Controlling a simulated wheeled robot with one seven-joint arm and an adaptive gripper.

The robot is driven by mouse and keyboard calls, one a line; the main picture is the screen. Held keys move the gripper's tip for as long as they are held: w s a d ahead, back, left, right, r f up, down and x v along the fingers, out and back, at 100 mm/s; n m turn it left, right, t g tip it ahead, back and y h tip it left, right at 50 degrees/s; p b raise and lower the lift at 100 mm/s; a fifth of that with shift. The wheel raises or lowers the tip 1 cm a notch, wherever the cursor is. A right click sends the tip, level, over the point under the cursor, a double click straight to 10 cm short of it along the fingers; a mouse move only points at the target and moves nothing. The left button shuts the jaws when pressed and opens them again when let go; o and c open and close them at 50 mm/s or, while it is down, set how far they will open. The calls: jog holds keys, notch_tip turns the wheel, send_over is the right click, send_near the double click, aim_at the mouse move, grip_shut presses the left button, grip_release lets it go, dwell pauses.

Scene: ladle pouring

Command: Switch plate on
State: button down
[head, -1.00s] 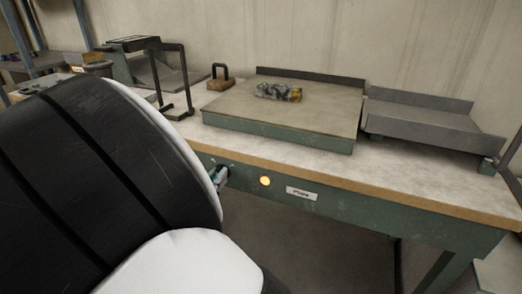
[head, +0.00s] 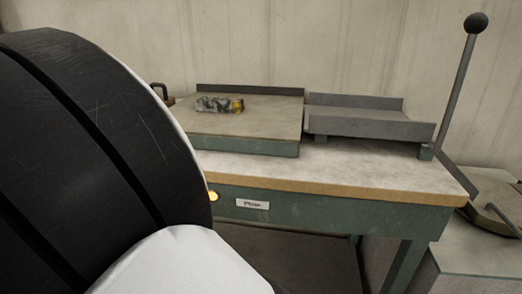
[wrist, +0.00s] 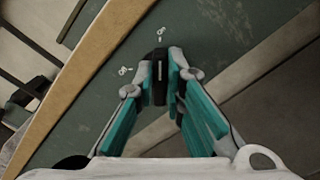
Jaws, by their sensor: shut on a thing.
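In the wrist view, my gripper (wrist: 160,78) is closed around a small black switch knob (wrist: 160,54) on the green front panel (wrist: 100,100). Small white markings sit on the panel beside and above the knob, too small to read surely. In the head view, an amber light (head: 213,196) glows on the panel at the edge of my arm, left of a white label (head: 252,204) that seems to read Plate. The flat plate (head: 260,130) lies on the worktop above. My gripper and the knob are hidden behind my arm in the head view.
A crumpled grey and yellow thing (head: 220,104) lies on the plate. A grey metal tray (head: 360,123) stands right of it. A tall lever with a black ball (head: 476,23) rises at the worktop's right end. The worktop (head: 350,170) has a wooden front edge.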

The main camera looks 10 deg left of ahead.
jog(key=shift+s+f, duration=0.1)
jog(key=shift+s, duration=0.05)
jog(key=c, duration=1.7)
grip_release()
jog(key=shift+o, duration=0.2)
